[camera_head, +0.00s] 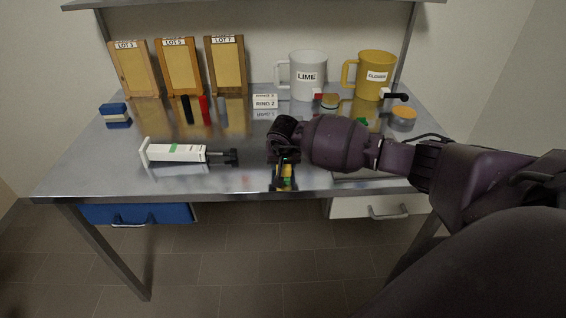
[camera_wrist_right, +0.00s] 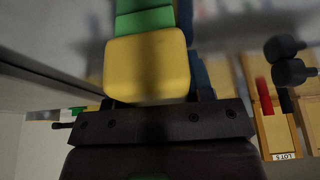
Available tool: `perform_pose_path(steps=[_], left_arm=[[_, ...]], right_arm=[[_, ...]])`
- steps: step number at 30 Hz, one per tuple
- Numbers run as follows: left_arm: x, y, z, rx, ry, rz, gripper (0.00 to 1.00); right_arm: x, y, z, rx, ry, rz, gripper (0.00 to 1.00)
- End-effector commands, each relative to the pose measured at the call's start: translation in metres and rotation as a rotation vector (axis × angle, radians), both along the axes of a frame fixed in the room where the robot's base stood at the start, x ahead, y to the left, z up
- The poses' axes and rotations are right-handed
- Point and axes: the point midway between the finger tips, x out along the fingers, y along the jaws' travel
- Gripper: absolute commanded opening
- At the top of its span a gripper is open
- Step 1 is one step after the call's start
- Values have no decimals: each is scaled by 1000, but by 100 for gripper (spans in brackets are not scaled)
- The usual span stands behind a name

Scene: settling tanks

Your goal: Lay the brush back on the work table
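My right gripper (camera_head: 284,186) is over the front edge of the work table (camera_head: 110,180), pointing down. It is shut on a yellow and green piece, which I take to be the brush (camera_head: 286,171). In the right wrist view the brush (camera_wrist_right: 148,65) shows close up, with a yellow end nearest the palm and green beyond it. Its far end is hidden, and I cannot tell whether it touches the table. My left gripper is not in view.
A white tool with a black end (camera_head: 178,152) lies left of the gripper. Lot boards (camera_head: 179,68), a white LIME jug (camera_head: 307,75) and a yellow jug (camera_head: 374,75) stand at the back. A blue block (camera_head: 115,113) is far left.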

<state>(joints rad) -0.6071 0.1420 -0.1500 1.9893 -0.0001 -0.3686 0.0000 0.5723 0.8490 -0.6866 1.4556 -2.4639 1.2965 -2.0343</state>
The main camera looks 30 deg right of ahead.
Motion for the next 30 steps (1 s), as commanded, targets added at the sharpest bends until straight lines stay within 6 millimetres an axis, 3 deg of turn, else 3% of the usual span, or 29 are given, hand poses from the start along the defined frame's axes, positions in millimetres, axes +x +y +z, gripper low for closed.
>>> perform_pose_path(steps=[1, 4, 16, 20, 30], left_arm=[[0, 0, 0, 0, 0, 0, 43], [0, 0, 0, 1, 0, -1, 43], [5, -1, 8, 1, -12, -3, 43], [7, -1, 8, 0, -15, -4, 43], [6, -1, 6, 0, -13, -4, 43]], right_arm=[[0, 0, 0, 1, 0, 0, 57], [0, 0, 0, 1, 0, 0, 72], [0, 1, 5, 2, 0, -1, 72], [-5, 3, 20, -1, -4, 4, 72], [-25, 15, 80, -1, -3, 3, 72]])
